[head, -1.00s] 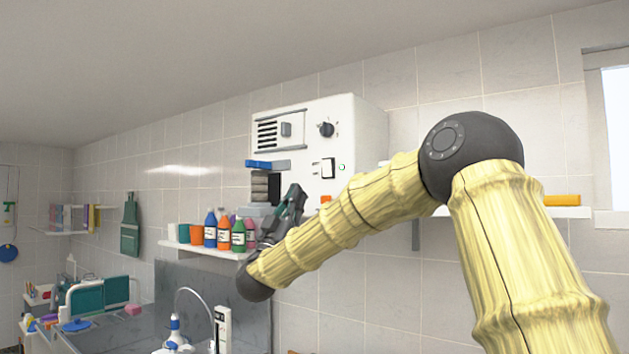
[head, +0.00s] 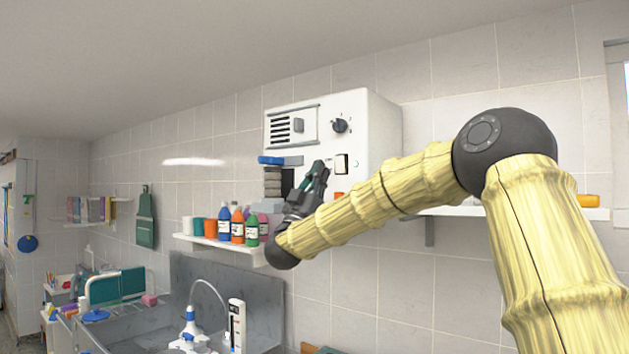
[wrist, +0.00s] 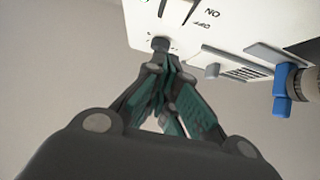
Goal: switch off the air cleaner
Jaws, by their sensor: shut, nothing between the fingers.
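The air cleaner (head: 385,135) is a white box on the wall, with a vent slider, a black dial (head: 341,125) and a rocker switch (head: 341,164) with a black surround. A small green light (head: 355,164) shows beside the switch. In the wrist view the box's front is upside down, with the switch (wrist: 176,10) near printed ON and OFF and the dial (wrist: 160,44) below it. My gripper (head: 321,166) is shut and empty, just left of the switch in the head view. Its fingertips (wrist: 160,66) appear just below the dial in the wrist view. Contact with the panel cannot be told.
A shelf (head: 215,243) with several bottles and cups is left of my gripper.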

